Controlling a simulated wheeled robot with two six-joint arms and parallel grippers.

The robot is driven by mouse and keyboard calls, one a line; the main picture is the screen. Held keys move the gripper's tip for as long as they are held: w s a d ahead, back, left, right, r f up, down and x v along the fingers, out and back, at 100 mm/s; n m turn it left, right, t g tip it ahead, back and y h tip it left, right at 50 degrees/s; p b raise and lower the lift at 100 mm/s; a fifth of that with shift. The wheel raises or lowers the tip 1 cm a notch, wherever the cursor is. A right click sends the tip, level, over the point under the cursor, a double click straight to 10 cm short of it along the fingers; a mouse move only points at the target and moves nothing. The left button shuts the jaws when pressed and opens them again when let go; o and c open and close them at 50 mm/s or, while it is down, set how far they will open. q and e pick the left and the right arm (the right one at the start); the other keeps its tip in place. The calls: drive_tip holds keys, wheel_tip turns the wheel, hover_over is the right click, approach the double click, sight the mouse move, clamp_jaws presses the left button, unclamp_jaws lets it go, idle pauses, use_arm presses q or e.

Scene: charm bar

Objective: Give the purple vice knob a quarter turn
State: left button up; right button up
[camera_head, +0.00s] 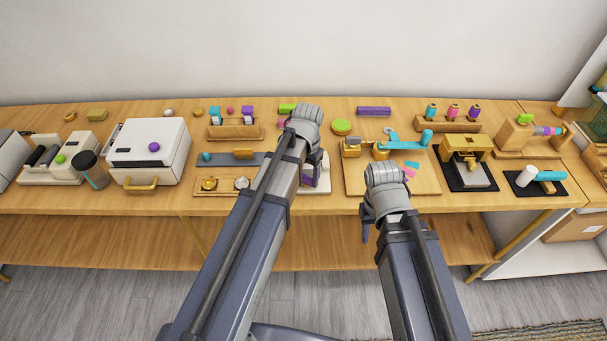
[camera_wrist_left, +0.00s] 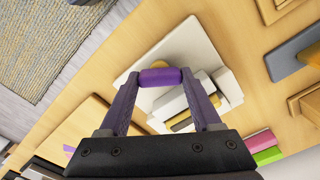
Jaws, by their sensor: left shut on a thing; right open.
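The purple vice knob (camera_wrist_left: 160,77) is a short purple cylinder in the left wrist view. My left gripper (camera_wrist_left: 158,78) is shut on it, one finger at each end. The vice's cream blocks (camera_wrist_left: 222,83) stand behind it on a white base plate (camera_wrist_left: 185,45). In the head view my left arm hides most of the vice; part of its white base (camera_head: 323,184) shows beside my left gripper (camera_head: 309,178). My right gripper (camera_head: 366,226) is open and empty, in front of the bench edge, with its fingers partly hidden.
A wooden board (camera_head: 355,185) with a turquoise-handled tool lies right of the vice. A grey plate (camera_head: 226,160) and a wooden tray (camera_head: 222,188) with round metal pieces lie left. A white box machine (camera_head: 150,143) stands farther left. A gold press (camera_head: 466,150) stands farther right.

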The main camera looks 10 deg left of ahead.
use_arm(q)
drive_tip(key=shift+a, duration=0.15)
drive_tip(key=shift+m, duration=1.7)
drive_tip(key=shift+m, duration=1.7)
drive_tip(key=shift+m, duration=1.2)
drive_tip(key=o, duration=1.3)
